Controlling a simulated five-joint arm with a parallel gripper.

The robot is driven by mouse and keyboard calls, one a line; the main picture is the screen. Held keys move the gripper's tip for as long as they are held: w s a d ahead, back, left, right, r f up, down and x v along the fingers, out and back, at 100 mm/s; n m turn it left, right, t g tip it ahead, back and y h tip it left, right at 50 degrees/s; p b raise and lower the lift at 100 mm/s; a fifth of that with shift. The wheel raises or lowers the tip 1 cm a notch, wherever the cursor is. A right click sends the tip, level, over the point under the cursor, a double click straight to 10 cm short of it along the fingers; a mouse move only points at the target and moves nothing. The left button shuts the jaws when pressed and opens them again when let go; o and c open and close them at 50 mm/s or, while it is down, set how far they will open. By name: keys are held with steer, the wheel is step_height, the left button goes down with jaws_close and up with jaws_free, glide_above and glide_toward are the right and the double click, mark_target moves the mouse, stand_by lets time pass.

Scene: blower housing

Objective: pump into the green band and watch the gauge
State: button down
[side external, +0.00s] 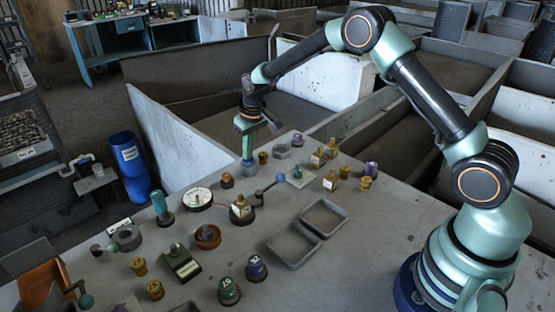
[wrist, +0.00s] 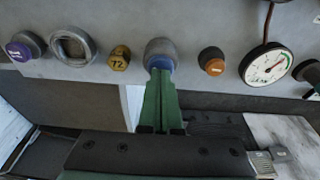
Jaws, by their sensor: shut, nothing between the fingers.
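The round white gauge (side external: 198,198) lies on the bench left of centre. It also shows at the right of the wrist view (wrist: 268,65), with a reddish needle and a dark hose; its reading is too small to tell. My gripper (side external: 249,152) is shut and empty, pointing down at the bench's far edge. A lever with a blue ball (side external: 280,178) stands right of the gauge.
Two empty grey trays (side external: 323,217) sit at the bench's middle right. Brass numbered knobs (side external: 331,181), an orange-topped knob (wrist: 212,62) and a purple one (wrist: 22,46) stand around. A teal post (side external: 161,208) is left of the gauge. The bench's right front is clear.

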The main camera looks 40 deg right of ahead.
steer(key=shift+v, duration=0.8)
steer(key=shift+w, duration=0.15)
stand_by(0.7)
steer(key=w+v, duration=0.1)
steer(key=v, duration=0.5)
stand_by(0.4)
steer(key=shift+w+r, duration=0.15)
steer(key=s+r+t, duration=0.1)
steer(key=s+r, duration=1.1)
steer(key=s+t, duration=0.2)
steer(key=s, duration=1.3)
steer(key=shift+s+a, duration=0.15)
steer(key=shift+a, duration=0.1)
